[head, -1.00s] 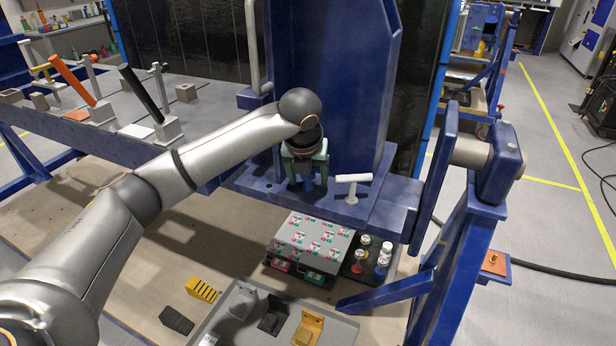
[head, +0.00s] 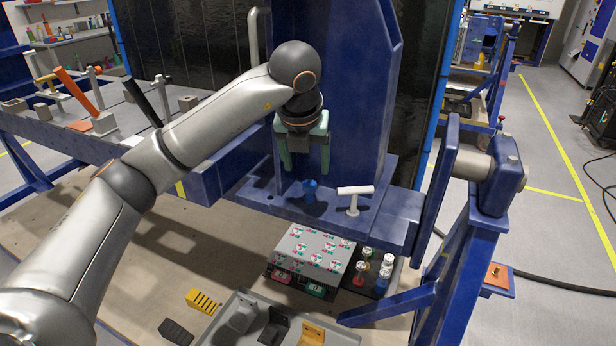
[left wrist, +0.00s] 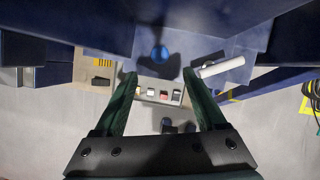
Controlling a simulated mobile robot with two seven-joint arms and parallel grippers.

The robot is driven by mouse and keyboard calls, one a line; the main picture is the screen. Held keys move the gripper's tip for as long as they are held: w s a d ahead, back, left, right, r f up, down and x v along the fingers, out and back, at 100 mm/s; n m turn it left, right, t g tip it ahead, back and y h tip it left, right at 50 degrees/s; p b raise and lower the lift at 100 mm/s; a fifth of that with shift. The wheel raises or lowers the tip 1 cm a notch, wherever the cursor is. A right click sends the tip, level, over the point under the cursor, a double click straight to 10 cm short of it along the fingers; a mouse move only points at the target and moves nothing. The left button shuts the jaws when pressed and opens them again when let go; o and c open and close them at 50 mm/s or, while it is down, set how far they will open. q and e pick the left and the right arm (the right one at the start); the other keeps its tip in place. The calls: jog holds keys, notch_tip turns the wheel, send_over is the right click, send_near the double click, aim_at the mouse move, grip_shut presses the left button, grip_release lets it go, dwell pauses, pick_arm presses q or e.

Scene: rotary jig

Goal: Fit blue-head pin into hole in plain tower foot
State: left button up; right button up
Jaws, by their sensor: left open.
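The blue-head pin (head: 310,190) stands upright on the ledge-like foot (head: 262,197) of the blue tower (head: 340,90). Only its blue head and upper part show, and I cannot see how deep it sits in a hole. In the left wrist view, its round blue head (left wrist: 160,53) shows just beyond my fingertips. My left gripper (head: 306,173) has its two green fingers spread, pointing down, above and slightly behind the pin. Nothing is between the fingers. In the left wrist view, the open fingers (left wrist: 160,74) flank empty space. My right gripper is not in view.
A white T-shaped handle (head: 355,191) stands on the foot just right of the pin. Below are a grey stickered box (head: 315,245), several small bottles (head: 385,267) and a grey tray (head: 340,335). A blue frame post (head: 455,250) stands at right.

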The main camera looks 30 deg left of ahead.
pick_arm(q)
jog(key=shift+v, duration=1.1)
